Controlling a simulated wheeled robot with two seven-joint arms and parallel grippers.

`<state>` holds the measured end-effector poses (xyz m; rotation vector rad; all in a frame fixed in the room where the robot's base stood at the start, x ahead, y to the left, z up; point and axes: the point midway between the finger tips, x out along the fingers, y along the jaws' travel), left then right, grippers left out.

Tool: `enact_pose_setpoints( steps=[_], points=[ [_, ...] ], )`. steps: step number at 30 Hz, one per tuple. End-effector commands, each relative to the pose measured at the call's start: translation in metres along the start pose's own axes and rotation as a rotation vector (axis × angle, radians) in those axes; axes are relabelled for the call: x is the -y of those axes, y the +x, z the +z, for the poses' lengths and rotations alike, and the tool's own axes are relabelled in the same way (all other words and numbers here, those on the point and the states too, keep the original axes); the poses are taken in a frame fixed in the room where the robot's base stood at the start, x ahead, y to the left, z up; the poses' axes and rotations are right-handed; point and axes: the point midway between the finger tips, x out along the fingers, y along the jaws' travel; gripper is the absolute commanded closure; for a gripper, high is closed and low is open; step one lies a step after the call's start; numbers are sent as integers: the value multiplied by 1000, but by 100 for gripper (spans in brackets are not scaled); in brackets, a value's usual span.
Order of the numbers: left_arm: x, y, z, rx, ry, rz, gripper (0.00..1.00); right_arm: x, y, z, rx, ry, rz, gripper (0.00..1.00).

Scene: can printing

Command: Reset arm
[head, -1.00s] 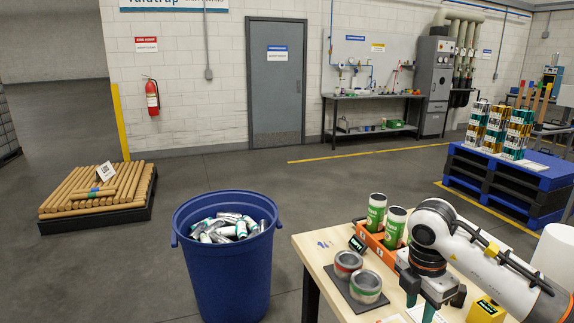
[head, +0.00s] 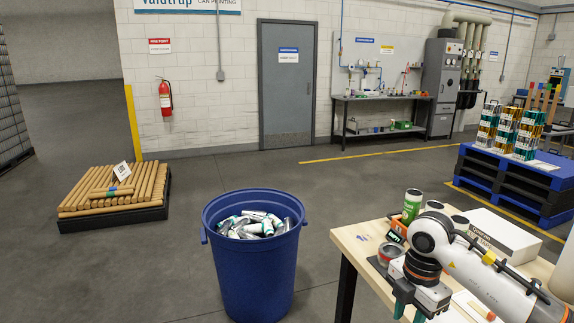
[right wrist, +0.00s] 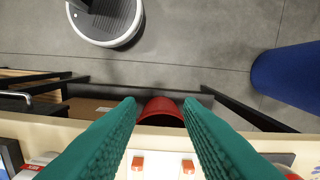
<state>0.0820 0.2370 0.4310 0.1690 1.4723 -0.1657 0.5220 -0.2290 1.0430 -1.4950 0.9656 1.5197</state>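My right arm comes in from the right in the head view. Its gripper (head: 410,312) hangs fingers-down over the near-left part of the wooden table (head: 357,238), and its fingertips are cut off by the lower edge. In the right wrist view, the two teal fingers (right wrist: 163,108) are spread well apart with nothing held between them. The table's edge crosses beneath them, and a red round object (right wrist: 161,108) shows lower down past that edge. My left gripper is in neither view.
A blue bin (head: 252,275) full of cans stands left of the table. A pallet of brown tubes (head: 115,190) lies far left. Open floor lies between.

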Motion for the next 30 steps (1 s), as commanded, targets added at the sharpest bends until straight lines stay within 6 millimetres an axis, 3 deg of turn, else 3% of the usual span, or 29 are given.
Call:
enact_pose_setpoints(
  steps=[8,14,17,20,23,26,30],
  points=[
    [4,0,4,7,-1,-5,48,18,43,46,314,-125,-52,67],
    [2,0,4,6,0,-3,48,44,82,103,728,-177,-222,67],
    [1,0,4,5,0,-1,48,63,106,126,976,-105,-399,67],
    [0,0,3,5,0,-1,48,85,145,127,1176,126,-658,67],
    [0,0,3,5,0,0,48,89,212,98,1193,483,-885,67],
    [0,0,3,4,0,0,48,69,279,70,1090,769,-975,67],
    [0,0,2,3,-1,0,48,16,369,48,893,1080,-970,67]
  ],
)
